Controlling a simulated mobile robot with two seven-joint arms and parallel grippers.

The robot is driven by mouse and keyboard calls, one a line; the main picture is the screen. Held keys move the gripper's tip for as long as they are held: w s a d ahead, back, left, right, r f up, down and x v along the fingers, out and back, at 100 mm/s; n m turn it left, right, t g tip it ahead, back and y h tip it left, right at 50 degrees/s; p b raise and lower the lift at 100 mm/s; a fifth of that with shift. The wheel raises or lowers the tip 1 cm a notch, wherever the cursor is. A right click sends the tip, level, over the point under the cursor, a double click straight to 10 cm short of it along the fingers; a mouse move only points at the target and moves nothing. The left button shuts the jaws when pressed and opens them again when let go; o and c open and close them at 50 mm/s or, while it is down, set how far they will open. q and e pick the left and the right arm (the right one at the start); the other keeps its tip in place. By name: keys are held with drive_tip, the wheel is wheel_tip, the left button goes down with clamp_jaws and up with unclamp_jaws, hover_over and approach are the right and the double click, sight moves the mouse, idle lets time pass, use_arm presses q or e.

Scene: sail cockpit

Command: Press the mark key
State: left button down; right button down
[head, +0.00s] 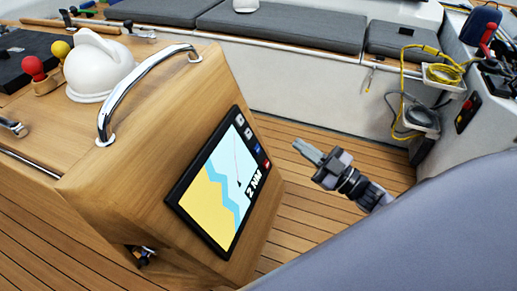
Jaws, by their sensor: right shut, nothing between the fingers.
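A chart plotter (213,200) with a black frame is set in the slanted face of the wooden console. Its screen shows yellow land, blue water and the text "2 NM". A column of small keys runs down its right side: two pale ones at the top, then a blue key (258,149) and a red key (266,163). The labels are too small to read, so I cannot tell which is the mark key. My right gripper (299,146) is shut and empty, to the right of the keys and apart from them, its fingertips pointing left. My left gripper is out of view.
A chrome handrail (118,92) arches over the console (150,165) beside a white domed compass (98,68). Grey cushions (280,26) line the far bench. Yellow rope (445,72) hangs at the right. A large grey surface fills the lower right. Teak floor lies open beyond the console.

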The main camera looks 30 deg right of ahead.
sight(257, 149)
drive_tip(key=w+a+f+b, duration=0.4)
drive_tip(key=w+a+b, duration=0.1)
drive_tip(key=shift+w, duration=0.4)
idle(1.1)
idle(0.8)
drive_tip(key=shift+w+a+f, duration=0.15)
drive_tip(key=shift+w+a, duration=0.05)
drive_tip(key=shift+w, duration=0.1)
